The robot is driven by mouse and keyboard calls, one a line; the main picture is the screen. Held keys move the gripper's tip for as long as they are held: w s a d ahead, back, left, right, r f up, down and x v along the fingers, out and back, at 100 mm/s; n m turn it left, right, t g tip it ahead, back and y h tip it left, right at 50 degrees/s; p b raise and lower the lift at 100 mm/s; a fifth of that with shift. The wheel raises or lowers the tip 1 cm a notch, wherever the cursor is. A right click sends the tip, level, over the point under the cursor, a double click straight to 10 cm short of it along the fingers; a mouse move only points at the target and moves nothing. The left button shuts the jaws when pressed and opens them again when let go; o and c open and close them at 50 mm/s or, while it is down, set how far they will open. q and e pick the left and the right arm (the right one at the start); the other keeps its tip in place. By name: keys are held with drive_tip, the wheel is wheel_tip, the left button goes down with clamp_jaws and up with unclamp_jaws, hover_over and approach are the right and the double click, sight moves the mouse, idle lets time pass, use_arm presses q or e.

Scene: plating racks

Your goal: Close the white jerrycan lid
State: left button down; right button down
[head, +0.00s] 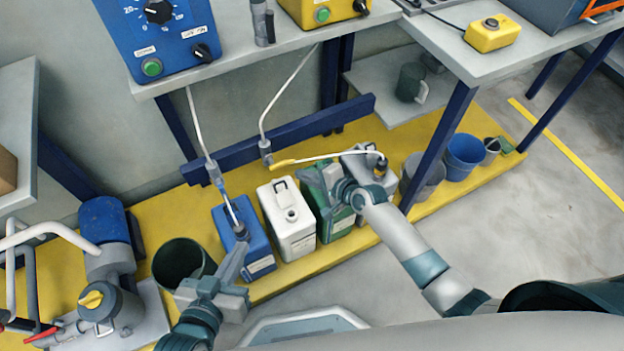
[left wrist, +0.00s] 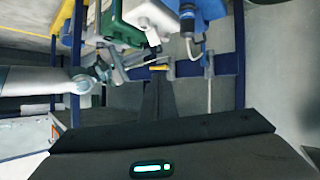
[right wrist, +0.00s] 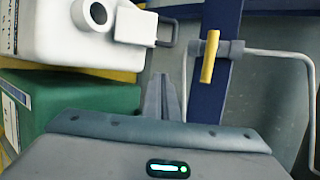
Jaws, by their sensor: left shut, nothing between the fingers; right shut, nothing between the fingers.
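The white jerrycan (head: 290,232) stands upright between the blue and green jerrycans. Its lid (right wrist: 130,24) is flipped open beside the round opening (right wrist: 97,13) in the right wrist view, with a dark loop sticking out from it. The jerrycan also shows at the top of the left wrist view (left wrist: 150,14). My right gripper (head: 322,182) is shut and empty above the green jerrycan, to the right of the white one. Its closed fingers (right wrist: 165,96) are apart from the lid. My left gripper (head: 238,255) is shut and empty in front of the blue jerrycan (head: 248,240).
The green jerrycan (head: 340,220) is partly hidden by my right gripper. A dark bin (head: 180,262) and a pump (head: 108,285) are at left. Pipes and a blue rail (head: 240,150) run behind. Buckets (head: 464,155) stand at right.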

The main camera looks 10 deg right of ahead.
sight(283, 194)
drive_tip(key=shift+s+a, duration=0.35)
drive_tip(key=shift+a, duration=0.55)
use_arm(q)
drive_tip(key=shift+s+a+f+g, duration=0.2)
drive_tip(key=shift+s+f+g, duration=0.1)
drive_tip(key=shift+f+g, duration=0.15)
use_arm(e)
drive_tip(key=shift+s+a+r, duration=0.35)
drive_tip(key=shift+s+a, duration=0.25)
drive_tip(key=shift+s, duration=0.2)
